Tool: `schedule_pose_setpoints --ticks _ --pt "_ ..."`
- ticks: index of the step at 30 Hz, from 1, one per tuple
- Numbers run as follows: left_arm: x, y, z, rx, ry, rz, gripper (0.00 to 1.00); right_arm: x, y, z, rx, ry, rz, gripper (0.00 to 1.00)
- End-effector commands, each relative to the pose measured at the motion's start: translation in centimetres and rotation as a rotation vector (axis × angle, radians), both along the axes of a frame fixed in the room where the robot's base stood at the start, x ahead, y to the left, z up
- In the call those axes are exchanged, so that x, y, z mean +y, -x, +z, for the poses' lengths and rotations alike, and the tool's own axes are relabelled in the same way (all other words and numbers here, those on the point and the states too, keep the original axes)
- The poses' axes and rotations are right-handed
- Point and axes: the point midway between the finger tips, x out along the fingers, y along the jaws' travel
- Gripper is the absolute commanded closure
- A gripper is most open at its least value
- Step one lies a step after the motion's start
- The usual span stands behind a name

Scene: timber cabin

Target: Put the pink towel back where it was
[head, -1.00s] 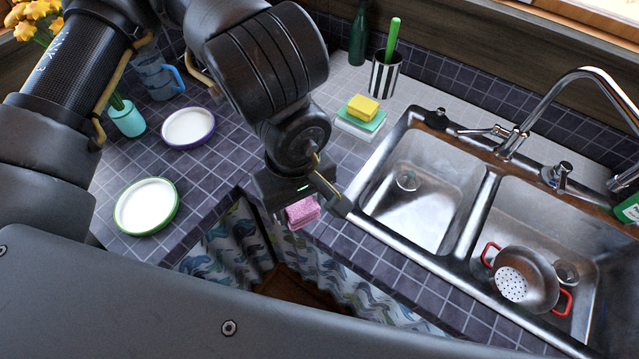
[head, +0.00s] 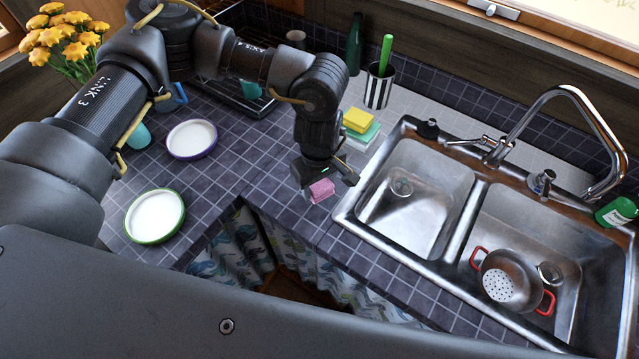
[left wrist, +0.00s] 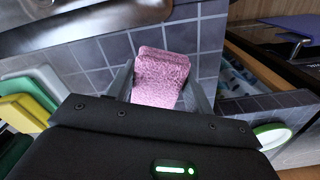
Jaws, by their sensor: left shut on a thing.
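The pink towel (head: 321,190) is a small folded bundle held between the fingers of my left gripper (head: 326,180). In the left wrist view the towel (left wrist: 160,76) sits between the two grey fingers, over the dark tiled counter. In the head view it is above the counter strip left of the sink, near the counter's inner corner; I cannot tell if it touches the tiles. A yellow folded cloth (head: 358,120) lies on green and white folded cloths (head: 362,136) on the counter behind the gripper. My right gripper is not in view.
A double steel sink (head: 420,195) is to the right, with a colander (head: 505,280) in its right basin. Two plates, purple-rimmed (head: 192,139) and green-rimmed (head: 154,215), lie to the left. Tiles between plates and gripper are clear.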

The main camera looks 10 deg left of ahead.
Motion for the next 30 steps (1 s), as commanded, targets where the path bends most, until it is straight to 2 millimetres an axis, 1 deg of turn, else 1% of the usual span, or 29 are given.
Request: schedule_pose_setpoints --ticks 3,8,10,12,16,19,25,29,30 --pt "-0.1 -0.5 -0.5 0.0 0.001 0.0 0.69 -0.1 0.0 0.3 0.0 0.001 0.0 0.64" --pt "-0.1 -0.7 -0.8 -0.001 0.001 0.001 0.69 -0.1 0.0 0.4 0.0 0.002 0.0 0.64" --pt "0.0 -1.1 -1.4 0.001 -0.002 0.002 0.69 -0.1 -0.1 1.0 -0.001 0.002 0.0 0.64" --pt "0.0 -1.0 -2.2 0.004 -0.002 0.002 0.69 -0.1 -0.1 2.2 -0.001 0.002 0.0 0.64" --pt "0.0 -1.0 -3.8 0.001 -0.001 0.002 0.69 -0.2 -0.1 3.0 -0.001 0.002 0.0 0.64" --pt "0.0 -1.1 -4.3 0.0 0.0 0.0 0.69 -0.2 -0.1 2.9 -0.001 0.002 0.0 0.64" --pt "0.0 -1.1 -4.4 0.0 0.0 0.0 0.69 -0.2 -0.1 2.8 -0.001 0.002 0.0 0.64" --pt "0.0 -1.1 -4.7 -0.001 0.001 0.0 0.69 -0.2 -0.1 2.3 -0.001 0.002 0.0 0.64" --pt "0.0 -1.1 -4.7 -0.001 0.001 0.0 0.47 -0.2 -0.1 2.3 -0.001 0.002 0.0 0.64"
